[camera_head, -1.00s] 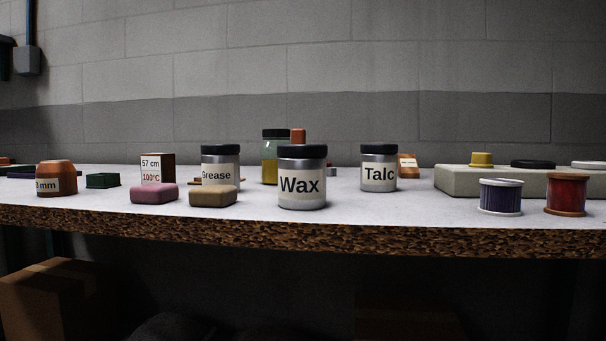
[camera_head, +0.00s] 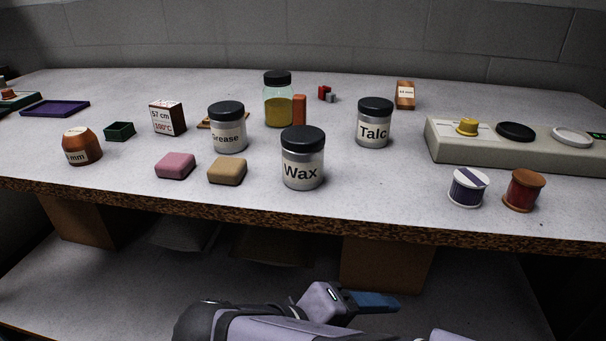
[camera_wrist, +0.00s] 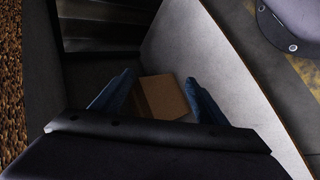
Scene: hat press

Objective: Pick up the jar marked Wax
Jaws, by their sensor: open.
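The jar marked Wax (camera_head: 302,160) stands upright near the table's front edge in the head view. It is a silvery jar with a black lid and a pale label facing me. A jar marked Grease (camera_head: 227,128) stands behind it to the left, and a jar marked Talc (camera_head: 374,123) behind it to the right. My gripper (camera_head: 372,301) is low at the bottom of the head view, in front of and apart from the table edge. The wrist view shows its blue fingers (camera_wrist: 160,95) spread and empty, with no jar in sight.
A pink block (camera_head: 175,166) and a tan block (camera_head: 227,171) lie left of Wax. Two spools, blue (camera_head: 468,187) and red (camera_head: 523,190), stand right. A grey-green panel (camera_head: 462,150) lies behind them. A cardboard box (camera_wrist: 164,97) is below.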

